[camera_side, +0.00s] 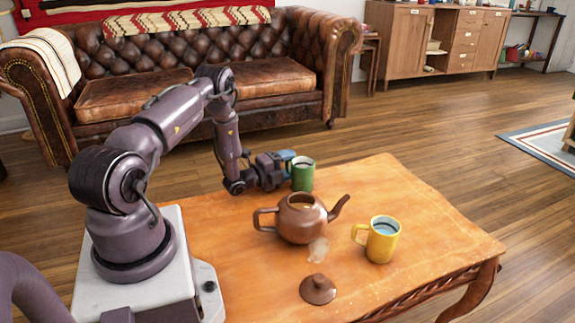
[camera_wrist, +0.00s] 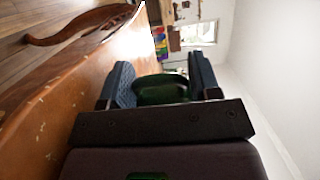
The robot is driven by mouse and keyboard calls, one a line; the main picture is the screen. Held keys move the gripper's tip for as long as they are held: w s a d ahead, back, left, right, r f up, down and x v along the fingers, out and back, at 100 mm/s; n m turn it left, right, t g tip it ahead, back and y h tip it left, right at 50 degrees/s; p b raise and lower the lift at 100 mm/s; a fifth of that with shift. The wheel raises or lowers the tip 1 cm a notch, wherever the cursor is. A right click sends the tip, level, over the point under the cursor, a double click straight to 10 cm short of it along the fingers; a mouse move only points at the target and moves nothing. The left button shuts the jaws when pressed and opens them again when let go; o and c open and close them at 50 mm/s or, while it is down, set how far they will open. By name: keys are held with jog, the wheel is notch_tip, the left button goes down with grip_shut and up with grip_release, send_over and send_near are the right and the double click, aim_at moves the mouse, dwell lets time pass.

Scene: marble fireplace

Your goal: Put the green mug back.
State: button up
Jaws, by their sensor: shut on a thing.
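The green mug (camera_side: 303,177) is upright at the far side of the wooden table in the side view, behind the teapot. My gripper (camera_side: 287,162) reaches it from the left and is shut on it. In the wrist view the mug (camera_wrist: 160,90) shows as a dark green shape between my two blue-grey fingers (camera_wrist: 163,84). Whether the mug's base touches the table is hard to tell.
A brown teapot (camera_side: 301,219) without its lid stands just in front of the mug. Its lid (camera_side: 318,289) lies near the front edge, with a pale wet-looking spot (camera_side: 318,250) between. A yellow mug (camera_side: 382,240) with liquid stands right. The table's (camera_side: 440,225) right side is clear.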

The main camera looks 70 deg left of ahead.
jog(key=shift+f, duration=0.15)
jog(key=o, duration=1.1)
jog(key=shift+o, duration=0.2)
jog(key=shift+s, duration=0.2)
jog(key=v, duration=1.1)
jog(key=shift+s+d, duration=0.2)
jog(key=shift+s, duration=0.1)
